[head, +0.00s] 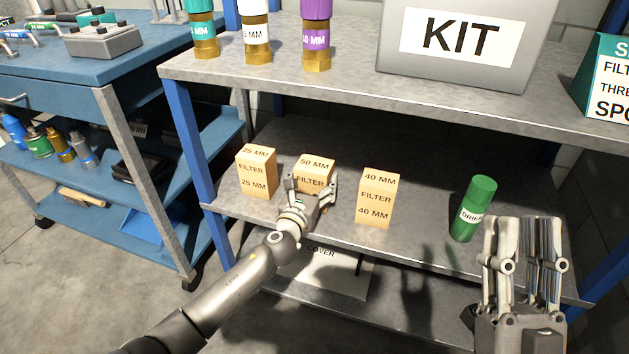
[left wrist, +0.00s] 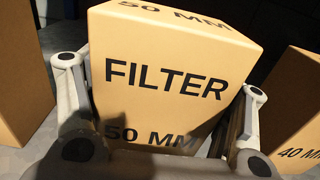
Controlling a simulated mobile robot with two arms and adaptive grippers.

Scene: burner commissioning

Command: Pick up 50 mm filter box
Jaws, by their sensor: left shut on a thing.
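The 50 mm filter box (head: 317,165) is a tan carton on the middle shelf, between two like boxes. My left gripper (head: 312,190) is shut on it, one finger on each side. In the left wrist view the box (left wrist: 170,80) fills the space between the fingers and looks slightly tilted. Whether its base touches the shelf is hidden behind my gripper. My right gripper (head: 523,245) is empty at the lower right, fingers pointing up and apart.
The 25 mm filter box (head: 257,172) stands to the left and the 40 mm filter box (head: 376,198) to the right. A green cylinder (head: 473,210) stands further right. The upper shelf (head: 350,82) overhangs, carrying a KIT case (head: 460,40). A blue cart (head: 120,72) is at left.

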